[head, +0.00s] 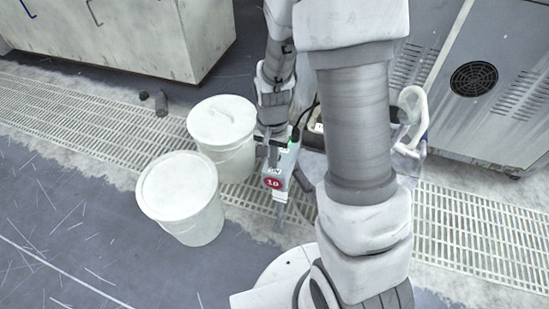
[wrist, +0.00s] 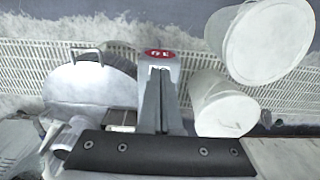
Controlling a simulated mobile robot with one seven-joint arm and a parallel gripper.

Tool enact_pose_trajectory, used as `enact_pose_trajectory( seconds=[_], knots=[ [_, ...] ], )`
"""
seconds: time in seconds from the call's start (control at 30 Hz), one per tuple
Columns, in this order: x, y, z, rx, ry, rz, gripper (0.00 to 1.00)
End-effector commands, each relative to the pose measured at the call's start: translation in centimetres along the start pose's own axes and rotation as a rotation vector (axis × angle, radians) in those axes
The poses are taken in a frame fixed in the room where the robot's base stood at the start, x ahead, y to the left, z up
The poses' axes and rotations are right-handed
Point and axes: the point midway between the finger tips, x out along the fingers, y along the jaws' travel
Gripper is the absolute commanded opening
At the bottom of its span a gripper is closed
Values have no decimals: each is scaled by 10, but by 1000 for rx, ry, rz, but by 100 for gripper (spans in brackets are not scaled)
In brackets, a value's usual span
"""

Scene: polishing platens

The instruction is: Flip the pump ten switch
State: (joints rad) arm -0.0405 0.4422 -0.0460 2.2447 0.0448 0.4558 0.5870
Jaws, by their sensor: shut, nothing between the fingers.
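The pump ten unit is a narrow grey-white box on a stand (head: 280,177) with a round red label reading 10, right of the white buckets in the head view. A small green light shows near its top. In the wrist view the box top (wrist: 172,58) and its red label, upside down, lie just beyond the fingers. My gripper (head: 273,160) is shut and empty, pointing down at the top of the box. Its closed fingers (wrist: 159,74) overlap the box in the wrist view. I cannot tell whether they touch it. The switch itself cannot be made out.
Two lidded white buckets (head: 182,197) (head: 222,130) stand close on the left. A grey cabinet with a fan vent (head: 474,79) is at the right. A round grey vessel with a handle (wrist: 88,84) is left of the fingers. Floor grating (head: 95,125) runs across.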

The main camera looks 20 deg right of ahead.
Motion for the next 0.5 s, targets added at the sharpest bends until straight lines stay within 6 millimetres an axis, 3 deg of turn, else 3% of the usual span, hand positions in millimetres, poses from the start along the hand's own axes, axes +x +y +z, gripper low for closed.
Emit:
enact_pose_trajectory(
  seconds=[0.5],
  knots=[
    [8, 0, 0, 0, 0, 0, 0]
  ],
)
